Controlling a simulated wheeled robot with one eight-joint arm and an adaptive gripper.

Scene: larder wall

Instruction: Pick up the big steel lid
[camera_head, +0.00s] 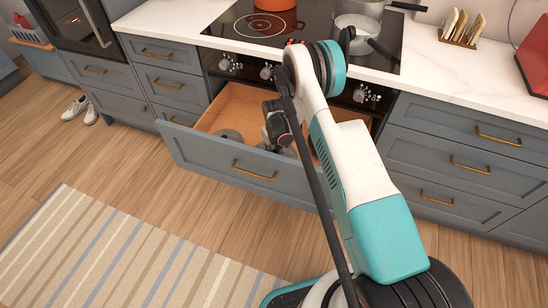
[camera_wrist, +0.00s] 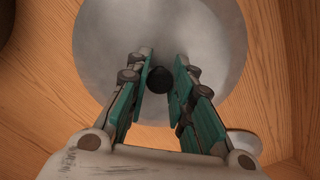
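The big steel lid (camera_wrist: 205,40) is a wide, round, grey disc with a black knob (camera_wrist: 158,80) at its middle. It fills the upper middle of the wrist view and lies over the wooden drawer floor. My gripper (camera_wrist: 162,68) is open, with its two teal-padded fingers on either side of the knob. I cannot tell whether either finger touches it. In the head view my gripper (camera_head: 278,130) is down inside the open drawer, and my arm hides much of what lies under it.
The drawer (camera_head: 225,165) is pulled out below the cooktop (camera_head: 320,30). A grey round piece (camera_head: 230,135) lies in its left part. The wrist view shows a smaller pale round item (camera_wrist: 243,145) at lower right and a dark object (camera_wrist: 5,20) at upper left.

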